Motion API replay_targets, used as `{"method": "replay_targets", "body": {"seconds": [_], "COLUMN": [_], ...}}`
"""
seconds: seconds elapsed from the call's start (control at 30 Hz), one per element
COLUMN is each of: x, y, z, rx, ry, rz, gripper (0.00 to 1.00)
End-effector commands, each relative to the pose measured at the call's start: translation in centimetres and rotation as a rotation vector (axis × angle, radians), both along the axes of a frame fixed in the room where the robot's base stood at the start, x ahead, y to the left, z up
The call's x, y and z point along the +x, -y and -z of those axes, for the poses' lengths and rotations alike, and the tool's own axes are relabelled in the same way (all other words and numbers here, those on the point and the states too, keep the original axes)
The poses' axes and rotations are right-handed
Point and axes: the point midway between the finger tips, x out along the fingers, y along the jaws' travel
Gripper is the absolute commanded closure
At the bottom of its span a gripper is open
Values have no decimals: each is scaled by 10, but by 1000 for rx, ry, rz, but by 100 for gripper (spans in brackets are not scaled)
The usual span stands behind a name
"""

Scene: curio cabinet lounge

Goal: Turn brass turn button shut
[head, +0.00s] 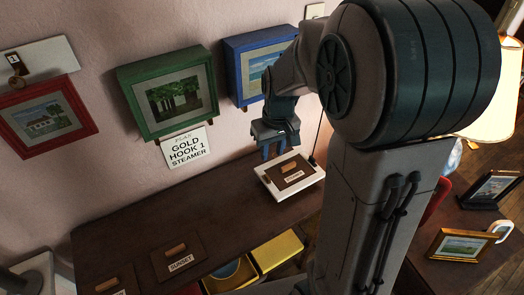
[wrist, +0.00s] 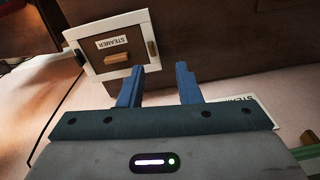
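A small white-framed box with a brown door labelled STEAMER (head: 293,186) stands at the right of the dark cabinet top. It also shows in the wrist view, where its label (wrist: 112,43) is upside down beside a wooden pull (wrist: 116,60). A small brass-brown turn button (wrist: 152,48) sits on the frame's right side in the wrist view, its long side roughly along that edge. I cannot tell whether it overlaps the door. My gripper (wrist: 160,72) is open and empty, its blue fingers apart and near the button. In the head view my gripper (head: 272,150) is just behind the box.
Green (head: 172,93), blue (head: 256,66) and red (head: 45,115) picture boxes hang on the wall. A sign (head: 185,147) reads GOLD HOOK 1 STEAMER. A SUNSET panel (head: 178,258) and a yellow open compartment (head: 277,252) lie nearer me. The cabinet top's middle (head: 165,215) is clear.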

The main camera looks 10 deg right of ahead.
Motion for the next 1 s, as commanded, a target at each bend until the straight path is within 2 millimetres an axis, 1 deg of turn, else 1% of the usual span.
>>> {"method": "replay_targets", "body": {"seconds": [0.03,0.1,0.2,0.33,0.53,0.63,1.0], "x": [13,27,43,56,61,61,60], "y": [0,1,3,4,5,5,5], "z": [4,13,25,36,50,63,132], "rx": [-9,-18,-33,-46,-53,-53,-53], "ry": [-20,-37,-54,-67,-76,-77,-77], "rz": [-18,-45,-75,-102,-115,-115,-114], "gripper": [69,69,69,69,69,69,69]}}
